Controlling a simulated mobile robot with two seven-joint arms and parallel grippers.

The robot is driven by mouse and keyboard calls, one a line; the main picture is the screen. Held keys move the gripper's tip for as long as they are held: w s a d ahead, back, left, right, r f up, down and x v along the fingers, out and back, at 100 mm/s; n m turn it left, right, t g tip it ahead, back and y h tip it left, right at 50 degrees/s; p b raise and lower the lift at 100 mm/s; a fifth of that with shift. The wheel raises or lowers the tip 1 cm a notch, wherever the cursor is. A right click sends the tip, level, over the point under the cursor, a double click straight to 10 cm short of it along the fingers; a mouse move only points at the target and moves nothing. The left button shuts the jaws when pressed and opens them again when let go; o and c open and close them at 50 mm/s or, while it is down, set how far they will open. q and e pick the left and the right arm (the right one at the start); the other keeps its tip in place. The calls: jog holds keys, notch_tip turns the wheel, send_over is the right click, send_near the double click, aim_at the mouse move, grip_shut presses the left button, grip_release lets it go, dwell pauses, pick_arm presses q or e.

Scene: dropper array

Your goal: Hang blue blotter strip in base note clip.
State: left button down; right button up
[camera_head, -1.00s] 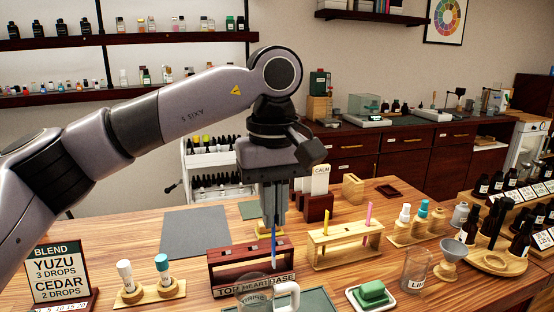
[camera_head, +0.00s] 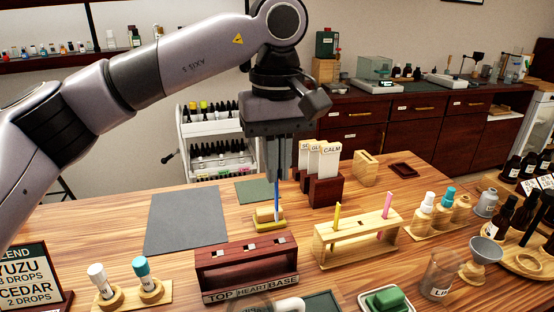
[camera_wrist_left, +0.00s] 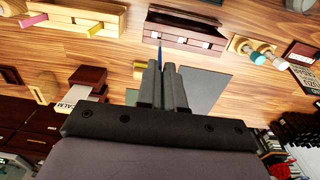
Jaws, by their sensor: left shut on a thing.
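My left gripper (camera_head: 277,180) hangs over the table, shut on the blue blotter strip (camera_head: 276,206), which points straight down. The dark red clip rack (camera_head: 215,281) stands below, with labels TOP, HEART and BASE along its front. The base note clip (camera_head: 278,240) is the rightmost of the pale clips on the rack's top. In the head view the strip's lower end shows just above the base clip, apart from it. In the left wrist view the blue strip (camera_wrist_left: 160,51) sticks out past my fingertips toward the rack (camera_wrist_left: 190,22). My right gripper is not in view.
A light wooden rack (camera_head: 360,240) with a yellow and a pink strip stands right of the clip rack. A yellow-based wooden block (camera_head: 264,224) is behind the strip. Capped vials (camera_head: 143,267) stand at the left. A grey mat (camera_head: 186,219) lies free behind.

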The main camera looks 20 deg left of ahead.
aim_at(277, 192)
pick_arm(q)
jog(key=shift+f+b, duration=1.25)
jog(key=shift+f, duration=0.75)
jog(key=shift+p, duration=0.3)
jog(key=shift+f, duration=0.15)
jog(key=shift+w+f, duration=0.1)
jog(key=shift+f, duration=0.25)
jog(key=shift+f+b, duration=0.7)
jog(key=shift+f, duration=0.05)
